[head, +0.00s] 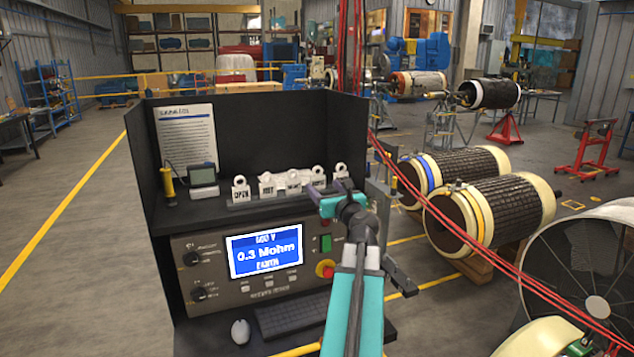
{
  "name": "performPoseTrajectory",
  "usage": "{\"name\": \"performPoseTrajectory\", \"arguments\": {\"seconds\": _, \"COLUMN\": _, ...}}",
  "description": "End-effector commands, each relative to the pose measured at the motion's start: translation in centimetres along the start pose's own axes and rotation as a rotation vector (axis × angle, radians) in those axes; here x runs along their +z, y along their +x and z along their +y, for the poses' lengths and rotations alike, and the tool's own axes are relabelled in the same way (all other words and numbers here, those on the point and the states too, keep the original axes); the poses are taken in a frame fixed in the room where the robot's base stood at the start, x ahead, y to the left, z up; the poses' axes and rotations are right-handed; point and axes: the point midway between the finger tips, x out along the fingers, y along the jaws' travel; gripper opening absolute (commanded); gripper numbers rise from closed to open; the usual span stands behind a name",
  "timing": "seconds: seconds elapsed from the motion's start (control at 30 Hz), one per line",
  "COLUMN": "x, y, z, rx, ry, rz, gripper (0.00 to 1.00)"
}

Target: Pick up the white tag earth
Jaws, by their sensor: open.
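A row of several white tags (266,185) with ring tops stands in a dark holder (262,203) on the ledge of the black test bench. The leftmost tag (241,189) seems to read OPEN. The lettering on the others is too small or hidden, so I cannot tell which is the earth tag. My gripper (328,190) is open at the right end of the row. Its dark fingers partly cover the two rightmost tags (340,171). I cannot tell whether it touches them.
A panel with a blue screen (265,253) reading 0.3 Mohm is below the ledge. A small meter (203,178) and a yellow-handled probe (168,184) stand left of the tags. Red cables (450,250) and rotors (490,210) are right.

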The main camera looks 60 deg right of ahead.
Motion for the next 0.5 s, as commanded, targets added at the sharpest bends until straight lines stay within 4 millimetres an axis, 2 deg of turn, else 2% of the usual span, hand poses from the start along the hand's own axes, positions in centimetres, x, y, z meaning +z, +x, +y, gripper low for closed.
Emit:
{"name": "performPoseTrajectory", "arguments": {"seconds": 0.1, "x": 0.03, "y": 0.65, "z": 0.06, "rx": 0.001, "ry": 0.0, "rz": 0.0, "gripper": 0.62}}
{"name": "performPoseTrajectory", "arguments": {"seconds": 0.5, "x": -0.01, "y": 0.77, "z": 0.13, "rx": 0.002, "ry": 0.0, "rz": 0.001, "gripper": 0.62}}
